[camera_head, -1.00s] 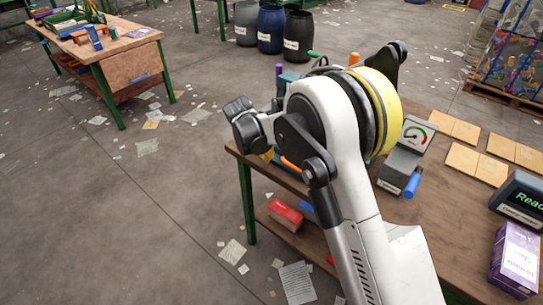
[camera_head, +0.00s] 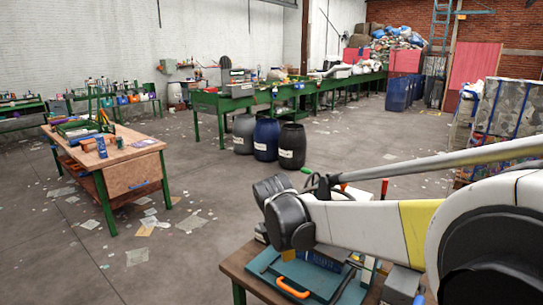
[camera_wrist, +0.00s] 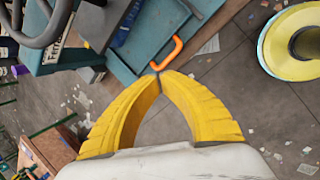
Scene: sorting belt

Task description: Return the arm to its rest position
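My arm crosses the right of the head view, its white link with a yellow band large and near. My gripper (camera_head: 292,238) hangs at the arm's far end, above the near corner of the table, partly hidden by the dark wrist joint. In the wrist view the two yellow fingers of my gripper (camera_wrist: 160,76) meet at their tips, with nothing seen between them. The fingers look shut and empty. Behind the tips is an orange handle (camera_wrist: 166,53) on a teal surface; whether they touch cannot be told.
The near table (camera_head: 237,272) carries a teal case (camera_head: 320,279) and other items beneath my arm. A wooden workbench (camera_head: 135,178) stands at left. Three drums, one of them blue (camera_head: 266,139), stand mid-floor before a long green belt line (camera_head: 207,101). Paper litters the open floor.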

